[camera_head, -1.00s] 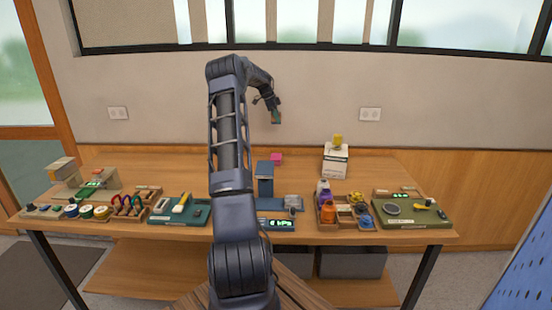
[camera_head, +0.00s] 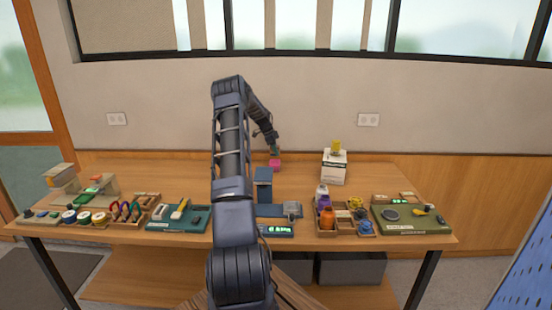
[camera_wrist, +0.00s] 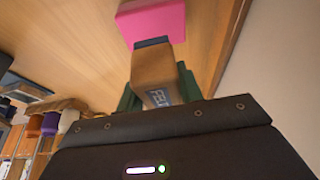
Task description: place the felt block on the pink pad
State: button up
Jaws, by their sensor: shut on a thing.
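The felt block (camera_wrist: 157,75) is brown with a dark far end and a printed label on its side. My gripper (camera_wrist: 158,92) has green fingers, shut on the block from both sides. The pink pad (camera_wrist: 151,20) is just beyond the block's dark end in the wrist view; whether they touch I cannot tell. In the head view the pink pad (camera_head: 274,166) lies towards the back of the table, and my gripper (camera_head: 274,151) is right above it. The block is too small to make out clearly there.
A white box (camera_head: 334,168) with a yellow thing on top stands right of the pad. A blue stand (camera_head: 263,184) is in front of it. Trays of bottles and tools line the table's front edge. The wooden top (camera_head: 215,172) around the pad is mostly clear; the wall is close behind.

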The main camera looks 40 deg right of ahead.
aim_at(276, 162)
jog(key=shift+f, duration=2.2)
jog(key=shift+f, duration=0.15)
jog(key=o, duration=1)
